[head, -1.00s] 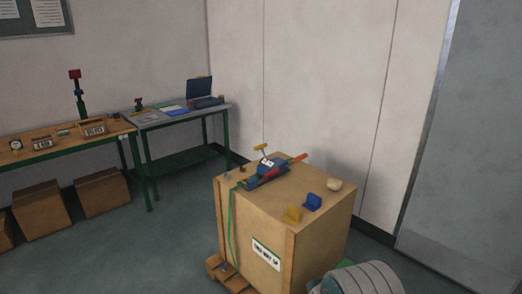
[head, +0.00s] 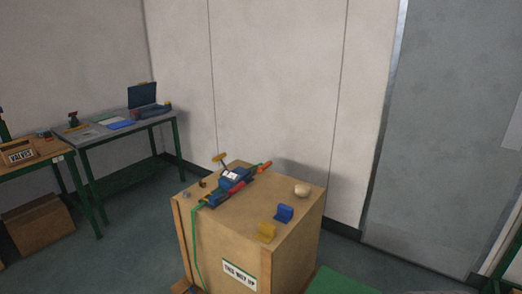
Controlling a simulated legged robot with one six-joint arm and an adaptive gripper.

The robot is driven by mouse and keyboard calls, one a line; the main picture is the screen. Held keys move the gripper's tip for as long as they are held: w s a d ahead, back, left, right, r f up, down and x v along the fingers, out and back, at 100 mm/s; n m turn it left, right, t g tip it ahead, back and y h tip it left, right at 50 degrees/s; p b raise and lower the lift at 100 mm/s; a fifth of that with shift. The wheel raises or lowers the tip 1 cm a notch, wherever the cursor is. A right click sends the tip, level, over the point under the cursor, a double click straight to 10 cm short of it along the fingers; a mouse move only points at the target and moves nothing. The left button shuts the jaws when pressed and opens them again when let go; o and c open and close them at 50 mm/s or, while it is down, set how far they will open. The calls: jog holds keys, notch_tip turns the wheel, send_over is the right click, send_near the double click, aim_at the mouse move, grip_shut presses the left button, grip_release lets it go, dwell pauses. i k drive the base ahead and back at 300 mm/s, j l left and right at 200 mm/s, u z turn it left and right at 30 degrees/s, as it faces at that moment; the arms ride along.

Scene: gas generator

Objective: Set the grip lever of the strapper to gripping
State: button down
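The strapper (head: 234,178) is a blue tool lying on top of a wooden crate (head: 187,232). A green strap (head: 196,240) runs from its near left end over the crate's edge and down the front. An orange-red handle (head: 264,167) sticks out at its far right end. A red lever-like part (head: 237,187) lies along its near side. A yellow T-shaped handle (head: 220,158) stands up at its far left side. I cannot tell which of these parts is the grip lever, or its setting. My gripper is not in view.
A blue clip (head: 284,213), a yellow clip (head: 267,232) and a pale round object (head: 302,190) lie on the crate top. A green surface (head: 345,282) shows at the bottom edge. Floor is clear left of the crate.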

aim_at(220, 157)
jog(key=i+j+z, duration=0.2)
jog(key=j, duration=0.2)
jog(key=i+j+z, duration=0.1)
jog(key=j+z, duration=0.15)
jog(key=j, duration=0.15)
jog(key=i+j+z, duration=0.2)
jog(key=j, duration=0.25)
jog(key=j+z, duration=0.25)
jog(key=j, duration=0.2)
jog(key=i+j+z, duration=0.1)
jog(key=j, duration=1.5)
jog(key=i+j, duration=0.1)
jog(key=j, duration=1.5)
jog(key=i+z, duration=0.05)
